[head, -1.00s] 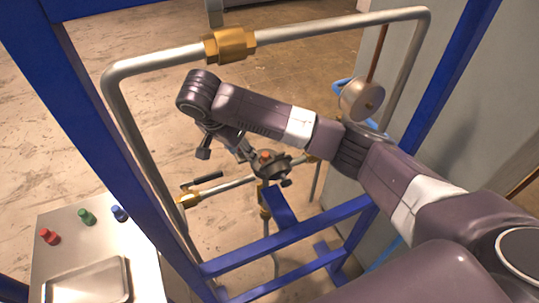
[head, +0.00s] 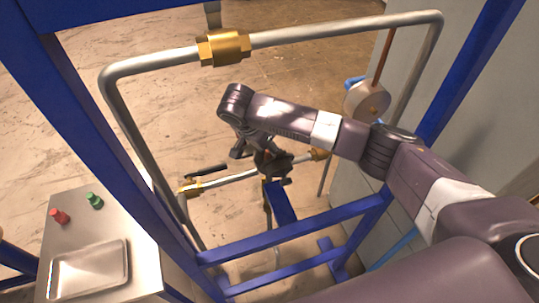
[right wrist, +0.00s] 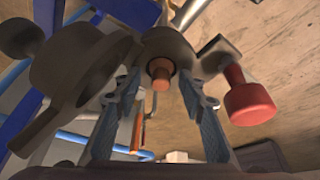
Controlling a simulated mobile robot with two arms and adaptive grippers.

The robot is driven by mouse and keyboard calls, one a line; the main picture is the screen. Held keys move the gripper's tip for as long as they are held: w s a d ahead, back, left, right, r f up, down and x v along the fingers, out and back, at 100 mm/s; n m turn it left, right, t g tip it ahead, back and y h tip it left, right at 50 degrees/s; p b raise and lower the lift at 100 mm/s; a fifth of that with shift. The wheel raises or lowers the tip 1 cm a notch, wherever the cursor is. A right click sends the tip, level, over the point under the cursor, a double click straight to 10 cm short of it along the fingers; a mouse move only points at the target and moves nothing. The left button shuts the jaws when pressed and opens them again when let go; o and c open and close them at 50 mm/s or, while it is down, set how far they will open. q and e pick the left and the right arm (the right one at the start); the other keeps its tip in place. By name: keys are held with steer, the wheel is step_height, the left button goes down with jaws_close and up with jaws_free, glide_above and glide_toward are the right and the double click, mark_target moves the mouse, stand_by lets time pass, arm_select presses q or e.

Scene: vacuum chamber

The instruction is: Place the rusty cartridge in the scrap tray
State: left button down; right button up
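The rusty cartridge (right wrist: 160,72) shows in the right wrist view as a short reddish-brown cylinder in the middle of a dark round hub. My right gripper (right wrist: 160,88) is open, with a finger on either side of the cartridge's line and a visible gap between them. In the head view, my right gripper (head: 256,152) is close over the dark hub (head: 275,163) on the pipework, and the cartridge is hidden there. An empty metal tray (head: 90,268), likely the scrap tray, lies on the metal table at the lower left. My left gripper is not in view.
A red peg (head: 60,216) and a green peg (head: 95,200) stand on the table (head: 150,262) behind the tray. Blue frame posts (head: 110,140) and a bent steel pipe (head: 330,33) surround the hub. A red knob (right wrist: 250,100) is close to the right finger.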

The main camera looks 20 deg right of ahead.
steer(key=shift+a, duration=0.15)
jaws_close()
steer(key=shift+r, duration=0.1)
